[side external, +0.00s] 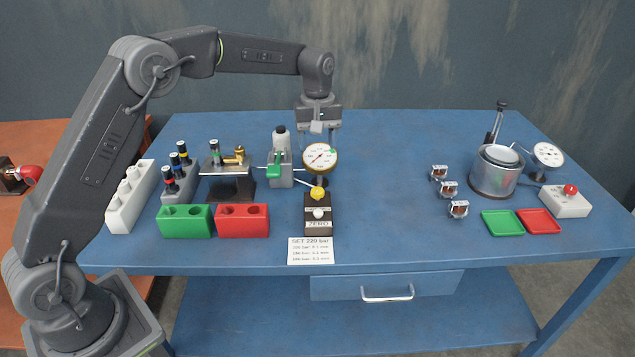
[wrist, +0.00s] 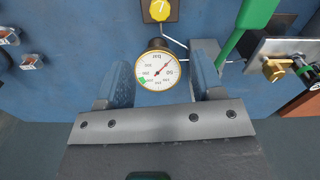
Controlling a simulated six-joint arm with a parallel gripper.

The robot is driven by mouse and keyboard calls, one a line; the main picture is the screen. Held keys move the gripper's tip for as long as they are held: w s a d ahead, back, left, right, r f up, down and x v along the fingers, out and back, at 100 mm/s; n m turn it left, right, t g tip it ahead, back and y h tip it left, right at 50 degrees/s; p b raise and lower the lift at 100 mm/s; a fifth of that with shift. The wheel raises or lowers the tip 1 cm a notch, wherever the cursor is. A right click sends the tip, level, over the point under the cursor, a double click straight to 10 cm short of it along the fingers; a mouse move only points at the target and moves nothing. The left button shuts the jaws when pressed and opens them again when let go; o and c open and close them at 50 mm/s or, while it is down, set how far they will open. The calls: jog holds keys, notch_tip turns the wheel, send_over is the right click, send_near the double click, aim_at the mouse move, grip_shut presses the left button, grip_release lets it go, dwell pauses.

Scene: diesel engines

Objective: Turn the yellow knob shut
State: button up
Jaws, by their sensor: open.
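The yellow knob (side external: 318,193) sits in front of the round dial gauge (side external: 320,158), just above a black block marked ZERO (side external: 318,222). My gripper (side external: 318,138) points down behind the gauge in the side view, apart from the knob. In the wrist view my gripper (wrist: 163,80) is open, with the gauge face showing between its two fingers and nothing held. The fingertips are partly hidden in the side view.
A grey pump with a green lever (side external: 275,171) stands left of the gauge. Green (side external: 185,220) and red (side external: 242,220) holed blocks, an injector fixture (side external: 228,185) and a white rack (side external: 131,197) lie farther left. The blue table (side external: 375,215) is clear right of the knob.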

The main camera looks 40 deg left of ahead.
aim_at(318, 190)
notch_tip(318, 190, down, 14)
jog(key=n, duration=0.9)
jog(key=shift+r+n, duration=0.1)
jog(key=shift+n, duration=0.2)
